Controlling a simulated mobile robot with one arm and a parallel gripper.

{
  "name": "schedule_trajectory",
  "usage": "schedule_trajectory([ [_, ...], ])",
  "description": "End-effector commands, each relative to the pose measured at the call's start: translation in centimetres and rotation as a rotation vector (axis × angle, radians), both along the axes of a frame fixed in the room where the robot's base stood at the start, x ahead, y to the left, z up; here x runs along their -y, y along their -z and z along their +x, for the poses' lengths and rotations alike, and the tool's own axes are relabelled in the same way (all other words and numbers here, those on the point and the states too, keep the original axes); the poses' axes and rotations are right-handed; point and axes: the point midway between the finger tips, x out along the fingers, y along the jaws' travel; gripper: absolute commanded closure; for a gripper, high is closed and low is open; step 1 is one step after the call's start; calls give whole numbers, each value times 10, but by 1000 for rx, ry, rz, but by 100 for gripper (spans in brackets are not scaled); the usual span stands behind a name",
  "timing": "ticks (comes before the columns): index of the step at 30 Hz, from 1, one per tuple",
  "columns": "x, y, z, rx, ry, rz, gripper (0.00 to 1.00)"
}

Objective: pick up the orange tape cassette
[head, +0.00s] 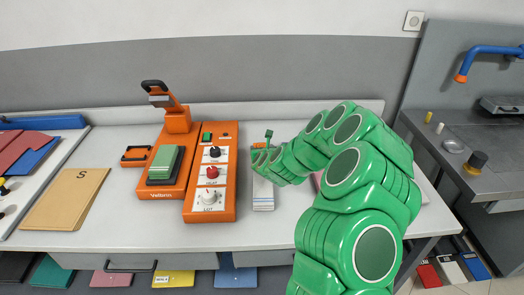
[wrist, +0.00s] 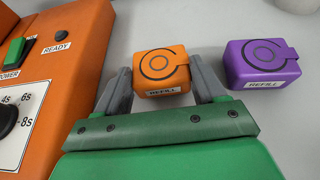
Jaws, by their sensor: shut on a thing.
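The orange tape cassette (wrist: 161,70) shows in the wrist view, with a dark ring on its top and a "REFILL" label on its front. My gripper (wrist: 160,82) is shut on it, one grey finger at each side. I cannot tell whether it rests on the table or is just above it. In the head view my gripper (head: 263,152) is just right of the orange machine, and my green arm hides most of that spot. The cassette cannot be made out clearly there.
A purple cassette (wrist: 262,63) sits close to the right of the orange one. The orange control panel (head: 211,170), with knobs, stands close on the left. A tan folder (head: 68,199) lies far left.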

Motion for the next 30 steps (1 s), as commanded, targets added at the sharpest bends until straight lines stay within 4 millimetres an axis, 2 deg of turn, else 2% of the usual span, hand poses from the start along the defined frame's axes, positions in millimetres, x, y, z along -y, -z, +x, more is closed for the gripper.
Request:
schedule_trajectory([
  [11, -1, -31, 0, 0, -1, 4, 61],
  [26, 6, -83, -43, 3, 2, 4, 61],
  [30, 7, -94, -62, -2, -1, 5, 61],
])
